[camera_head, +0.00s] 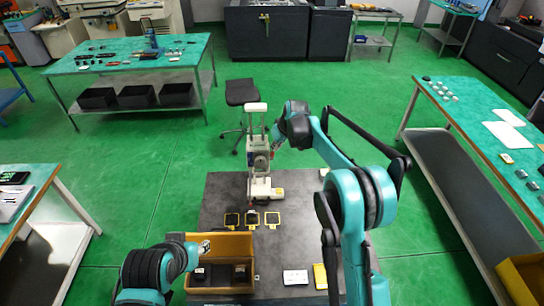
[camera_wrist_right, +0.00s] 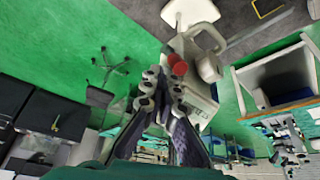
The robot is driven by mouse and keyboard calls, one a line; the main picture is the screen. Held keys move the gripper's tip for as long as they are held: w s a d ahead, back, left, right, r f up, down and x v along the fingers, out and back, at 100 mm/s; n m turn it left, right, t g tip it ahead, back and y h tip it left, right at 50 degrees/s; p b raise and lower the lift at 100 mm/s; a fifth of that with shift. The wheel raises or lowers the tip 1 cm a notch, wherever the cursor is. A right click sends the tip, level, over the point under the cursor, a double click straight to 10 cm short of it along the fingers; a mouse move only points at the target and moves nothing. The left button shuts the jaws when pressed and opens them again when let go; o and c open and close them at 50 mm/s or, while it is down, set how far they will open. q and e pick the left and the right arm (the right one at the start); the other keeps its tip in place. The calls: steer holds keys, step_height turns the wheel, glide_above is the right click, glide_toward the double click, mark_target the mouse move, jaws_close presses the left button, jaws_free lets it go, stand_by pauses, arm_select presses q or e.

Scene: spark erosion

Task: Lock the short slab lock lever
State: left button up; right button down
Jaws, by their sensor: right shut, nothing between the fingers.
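A pale upright machine (camera_head: 258,165) stands at the far end of the dark table. It also shows in the right wrist view (camera_wrist_right: 205,62), with a red round knob (camera_wrist_right: 178,67) on it. I cannot tell which part is the short slab lock lever. My right gripper (camera_head: 277,146) is beside the upper right of the machine. In the right wrist view my right gripper (camera_wrist_right: 164,82) is shut and empty, with its fingertips close to the red knob; contact cannot be told. My left gripper (camera_head: 205,247) is low at the left, over the edge of a tan box; its fingers are too small to read.
The dark table (camera_head: 225,195) carries several yellow-edged dark plates (camera_head: 252,219) before the machine. The tan box (camera_head: 235,245) holds dark blocks. A white card (camera_head: 296,277) lies at the front right. A black stool (camera_head: 241,92) stands behind.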

steer(key=shift+s+f, duration=0.15)
steer(key=shift+s, duration=0.05)
stand_by(0.4)
steer(key=shift+s+f+b, duration=0.35)
steer(key=shift+s+b, duration=0.3)
steer(key=shift+s, duration=0.25)
steer(key=shift+f, duration=0.1)
steer(key=r, duration=0.1)
steer(key=r+p, duration=0.1)
steer(key=r, duration=0.1)
steer(key=s+r+p, duration=0.1)
steer(key=r, duration=0.1)
steer(key=shift+r, duration=0.2)
stand_by(0.6)
steer(key=shift+w, duration=0.1)
